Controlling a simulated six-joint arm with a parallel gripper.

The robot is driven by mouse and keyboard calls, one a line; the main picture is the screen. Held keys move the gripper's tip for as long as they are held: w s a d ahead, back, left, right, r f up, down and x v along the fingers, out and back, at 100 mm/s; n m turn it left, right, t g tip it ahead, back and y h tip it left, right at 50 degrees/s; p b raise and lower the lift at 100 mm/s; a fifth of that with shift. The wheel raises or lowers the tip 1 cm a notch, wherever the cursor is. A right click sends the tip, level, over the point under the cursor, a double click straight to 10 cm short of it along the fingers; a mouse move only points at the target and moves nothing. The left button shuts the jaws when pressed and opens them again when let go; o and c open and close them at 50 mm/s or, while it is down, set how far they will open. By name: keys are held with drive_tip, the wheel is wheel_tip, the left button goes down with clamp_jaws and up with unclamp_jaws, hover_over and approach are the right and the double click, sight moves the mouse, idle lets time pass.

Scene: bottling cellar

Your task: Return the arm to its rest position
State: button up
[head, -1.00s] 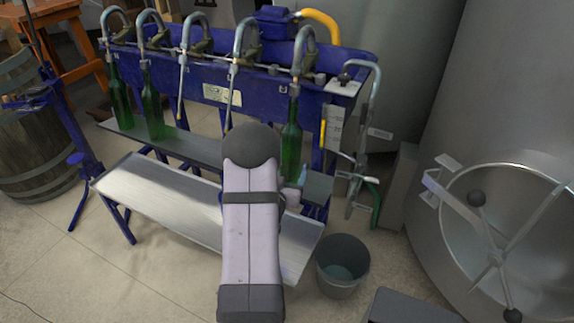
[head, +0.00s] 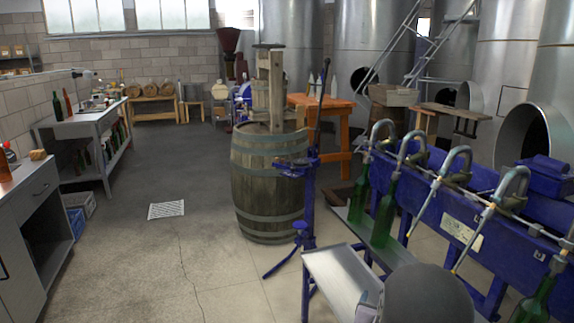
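Part of my arm (head: 428,295) shows at the bottom right as a dark grey rounded joint cover, in front of the blue bottle filler (head: 462,205). A small pale part shows just left of the cover at the bottom edge, and I cannot tell what it is. My gripper's fingers are not visible, so whether it holds anything is hidden.
Green bottles (head: 384,220) stand under the filler's spouts, close to my arm. A metal shelf (head: 338,275) juts out in front. A wooden barrel (head: 268,190) stands beyond a blue stand.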

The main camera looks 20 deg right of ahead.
drive_tip(key=s+a+f+n+g+y, duration=0.2)
drive_tip(key=a+y, duration=0.1)
drive_tip(key=a, duration=0.6)
drive_tip(key=s+a+f+n+g+y, duration=0.1)
drive_tip(key=a+f+n+y, duration=0.2)
drive_tip(key=a, duration=0.7)
drive_tip(key=s+a+r+n+g+y, duration=0.1)
drive_tip(key=s+a+n+g, duration=0.1)
drive_tip(key=s+a+g, duration=0.5)
drive_tip(key=s+a+r+n+y, duration=0.15)
drive_tip(key=s+a, duration=0.35)
drive_tip(key=s, duration=0.5)
wheel_tip(320, 180, up, 16)
drive_tip(key=p, duration=1.7)
drive_tip(key=shift+d+f+p, duration=0.15)
drive_tip(key=shift+d+p, duration=0.05)
drive_tip(key=shift+p, duration=0.1)
